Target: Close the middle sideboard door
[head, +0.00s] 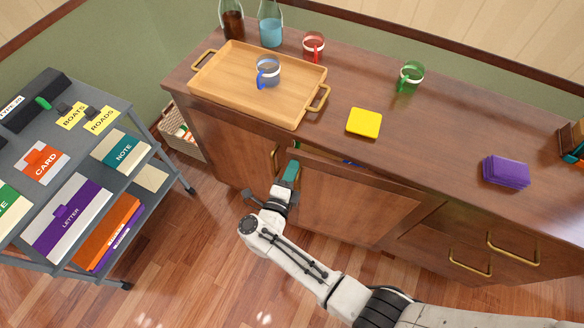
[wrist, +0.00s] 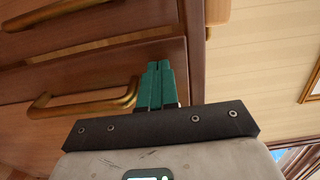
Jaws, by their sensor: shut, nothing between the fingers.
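The middle sideboard door (head: 352,205) is a brown wooden panel standing ajar in the head view. A narrow dark gap shows along its top, with a bit of something blue (head: 352,163) inside. My gripper (head: 291,172), with teal fingers, is at the door's left edge, near the brass handle (head: 276,157) beside it. In the wrist view the fingers (wrist: 155,85) are together and empty, close to a wooden panel edge (wrist: 191,55). I cannot tell whether they touch it. A brass handle (wrist: 80,103) lies left of them.
The sideboard top (head: 440,140) holds a wooden tray (head: 225,82) with a mug, a yellow block (head: 364,123), a purple stack (head: 506,171) and a green mug (head: 410,77). A grey cart (head: 158,128) stands left. Wooden floor (head: 190,260) is clear in front.

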